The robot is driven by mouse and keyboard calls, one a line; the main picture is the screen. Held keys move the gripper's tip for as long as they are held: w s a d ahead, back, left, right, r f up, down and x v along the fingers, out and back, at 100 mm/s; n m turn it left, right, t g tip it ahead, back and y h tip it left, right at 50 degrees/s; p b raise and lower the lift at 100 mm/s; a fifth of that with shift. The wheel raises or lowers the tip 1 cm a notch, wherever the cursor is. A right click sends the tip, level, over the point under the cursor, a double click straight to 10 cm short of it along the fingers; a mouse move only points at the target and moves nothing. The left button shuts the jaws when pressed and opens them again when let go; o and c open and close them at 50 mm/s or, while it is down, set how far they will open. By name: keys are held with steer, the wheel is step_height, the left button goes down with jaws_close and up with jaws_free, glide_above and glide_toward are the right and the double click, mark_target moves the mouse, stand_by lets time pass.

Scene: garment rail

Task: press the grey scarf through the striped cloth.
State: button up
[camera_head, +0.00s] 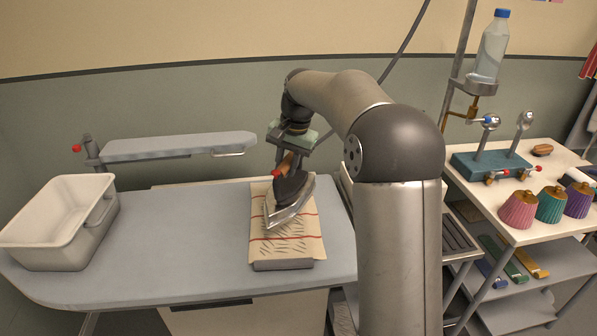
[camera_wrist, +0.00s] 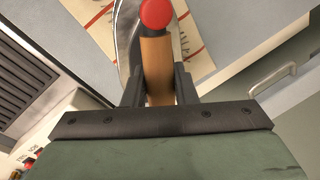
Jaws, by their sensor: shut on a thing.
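The striped cloth (camera_head: 305,240), cream with red stripes and dark marks, lies on the ironing board (camera_head: 200,225). A grey edge (camera_head: 283,265) shows under its front, perhaps the grey scarf; the rest is hidden. My gripper (camera_head: 290,150) is shut on the wooden handle of the iron (camera_head: 292,203). The iron is over the cloth, its plate tilted in the head view; I cannot tell if it touches. In the wrist view the iron's handle (camera_wrist: 157,70) with its red end is between my fingers, and part of the cloth (camera_wrist: 197,35) shows beyond.
A white basin (camera_head: 55,225) stands at the board's left end. A narrow sleeve board (camera_head: 175,146) is behind. On the right, a cart (camera_head: 520,220) holds coloured fluted pieces (camera_head: 518,208) and a teal stand (camera_head: 490,165). A water bottle (camera_head: 490,48) is above it.

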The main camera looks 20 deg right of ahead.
steer(key=w+r+m+t+h+p, duration=0.15)
steer(key=w+m+p, duration=0.45)
steer(key=w+m, duration=0.65)
steer(key=s+b+x, duration=0.1)
steer(key=b+x, duration=0.5)
steer(key=b, duration=0.1)
steer(key=shift+f+n, duration=0.35)
steer(key=shift+n, duration=0.1)
steer(key=shift+s+d+f+g+h+b, duration=0.15)
steer(key=shift+f+b, duration=0.1)
steer(key=shift+f, duration=0.3)
steer(key=shift+s+f+g+h+b, duration=0.1)
steer(key=shift+f+b, duration=0.1)
steer(key=shift+f, duration=0.35)
stand_by(2.4)
steer(key=shift+r, duration=0.1)
